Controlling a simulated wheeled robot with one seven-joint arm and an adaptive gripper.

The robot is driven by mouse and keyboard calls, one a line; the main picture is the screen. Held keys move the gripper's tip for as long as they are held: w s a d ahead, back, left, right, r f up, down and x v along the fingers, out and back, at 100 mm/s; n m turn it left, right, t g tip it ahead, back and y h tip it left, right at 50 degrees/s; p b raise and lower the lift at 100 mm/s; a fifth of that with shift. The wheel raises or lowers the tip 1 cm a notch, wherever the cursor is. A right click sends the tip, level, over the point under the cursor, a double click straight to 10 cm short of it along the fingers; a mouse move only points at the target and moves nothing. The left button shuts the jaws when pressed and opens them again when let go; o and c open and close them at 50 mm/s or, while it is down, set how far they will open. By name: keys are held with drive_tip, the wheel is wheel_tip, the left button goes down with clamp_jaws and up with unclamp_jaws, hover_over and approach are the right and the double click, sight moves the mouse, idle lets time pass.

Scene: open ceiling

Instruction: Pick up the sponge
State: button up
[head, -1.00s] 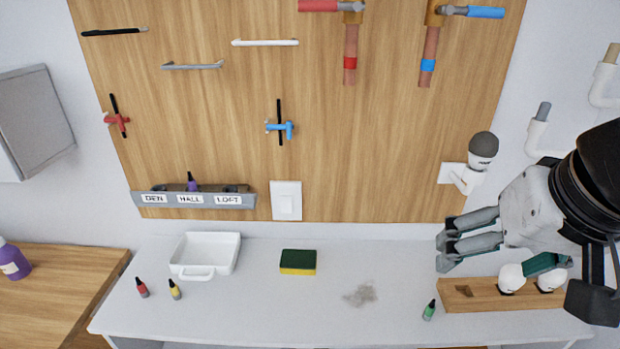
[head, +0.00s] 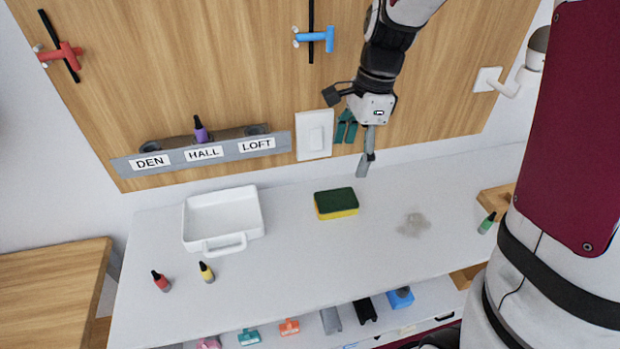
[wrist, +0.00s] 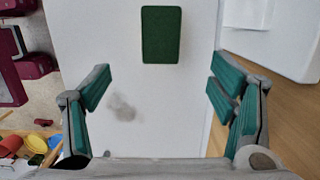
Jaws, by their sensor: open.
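The sponge (head: 336,204) is green on top and yellow below. It lies flat on the white counter (head: 290,262), between the white tray and a grey smudge in the head view. In the wrist view the sponge (wrist: 161,34) shows its dark green top, upper middle, beyond the fingertips. My gripper (head: 360,148) hangs above the back of the counter, up and right of the sponge in the head view. Its teal-padded fingers (wrist: 160,88) are spread wide in the wrist view, with nothing between them. The gripper does not touch the sponge.
A white tray (head: 222,212) stands left of the sponge. Red (head: 161,281) and yellow (head: 206,272) bottles stand in front of it. A green bottle (head: 487,222) is at the right. A light switch (head: 314,135) and labelled rack (head: 205,152) are on the wooden wall panel.

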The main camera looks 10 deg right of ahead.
sight(337, 199)
drive_tip(key=f, duration=0.4)
drive_tip(key=a+f, duration=0.1)
drive_tip(key=f, duration=0.4)
drive_tip(key=a+f, duration=0.1)
drive_tip(key=f, duration=0.4)
drive_tip(key=shift+w+a, duration=0.1)
drive_tip(key=shift+a, duration=0.05)
drive_tip(key=c, duration=0.8)
